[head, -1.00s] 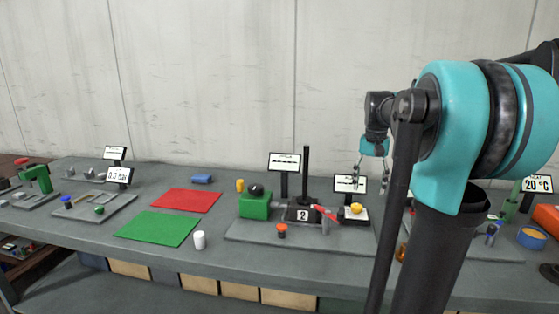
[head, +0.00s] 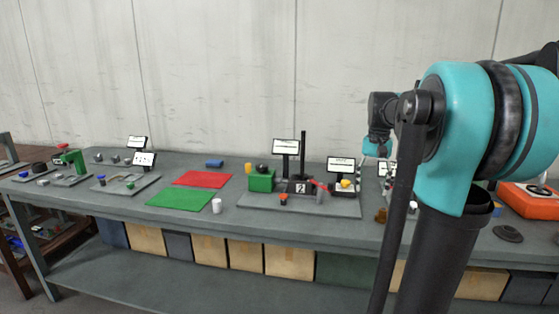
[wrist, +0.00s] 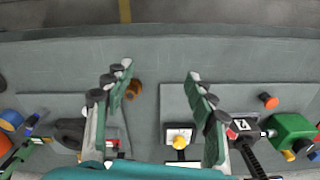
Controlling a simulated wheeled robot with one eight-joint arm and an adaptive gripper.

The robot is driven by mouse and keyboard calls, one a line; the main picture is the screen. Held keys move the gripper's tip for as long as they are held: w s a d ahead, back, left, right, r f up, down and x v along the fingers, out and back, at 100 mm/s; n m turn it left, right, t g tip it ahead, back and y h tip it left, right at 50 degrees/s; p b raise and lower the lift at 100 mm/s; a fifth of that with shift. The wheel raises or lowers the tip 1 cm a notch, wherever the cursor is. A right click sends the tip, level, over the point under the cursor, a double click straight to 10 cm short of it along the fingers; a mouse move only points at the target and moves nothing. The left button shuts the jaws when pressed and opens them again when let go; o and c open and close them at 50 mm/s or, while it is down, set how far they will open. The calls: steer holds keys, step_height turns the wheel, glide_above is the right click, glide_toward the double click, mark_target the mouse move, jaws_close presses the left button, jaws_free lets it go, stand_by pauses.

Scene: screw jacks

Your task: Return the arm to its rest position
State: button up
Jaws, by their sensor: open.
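My arm (head: 455,140) stands large at the right of the head view, with turquoise and black links. My gripper (head: 375,160) shows small beside the arm and partly hidden by it, above the bench. In the wrist view my gripper (wrist: 160,85) is open, its two green-padded fingers wide apart with nothing between them. The fingers are over the grey bench (wrist: 150,65), and a brown knob-like piece (wrist: 134,88) lies near the left finger.
The workbench (head: 130,220) carries a red mat (head: 203,179), a green mat (head: 180,199), a white cylinder (head: 217,206) and a grey base plate (head: 300,205) with a green block (head: 262,182). An orange device (head: 530,200) stands at the right. The wall (head: 220,80) is behind.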

steer(key=s+a+f+n+t, duration=0.2)
steer(key=s+a+f, duration=0.3)
steer(key=s+f, duration=0.4)
steer(key=s+a+f+n+t, duration=0.2)
steer(key=s+a+f, duration=0.2)
steer(key=s+f, duration=0.6)
step_height(320, 180, down, 6)
steer(key=shift+s+a+f+n, duration=0.2)
steer(key=shift+s+a+n, duration=0.05)
steer(key=shift+a+n, duration=0.15)
